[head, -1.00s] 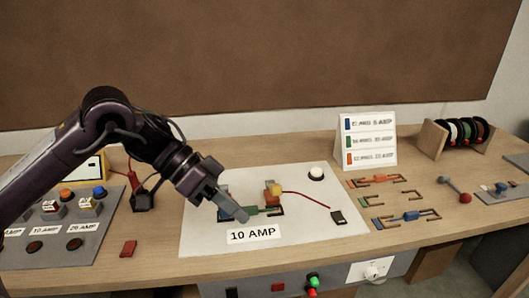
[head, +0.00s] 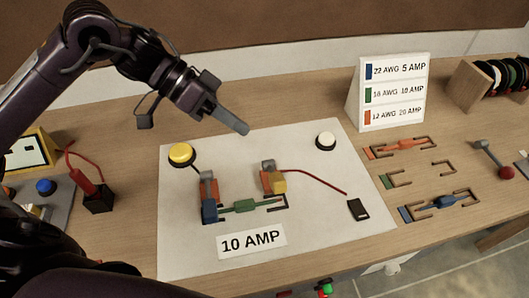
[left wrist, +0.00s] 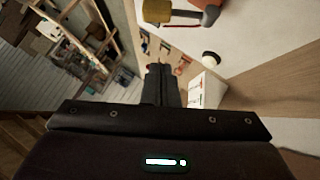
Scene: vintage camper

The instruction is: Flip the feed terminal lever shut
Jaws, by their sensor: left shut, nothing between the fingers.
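On the white board (head: 180,255) stand two terminals. The left terminal (head: 208,195) has a blue block at its front and an orange and grey body. I cannot tell which is the feed terminal. My left gripper (head: 244,129) is shut and empty, above and behind the right terminal, apart from it. Its fingers show in the left wrist view (left wrist: 160,82). My right gripper is not seen.
A yellow button (head: 181,154) and a white button (head: 325,140) are on the board. A 10 AMP label (head: 251,241) lies at its front. The legend card (head: 393,92) stands behind, right. Several coloured fuse pieces lie right of the board.

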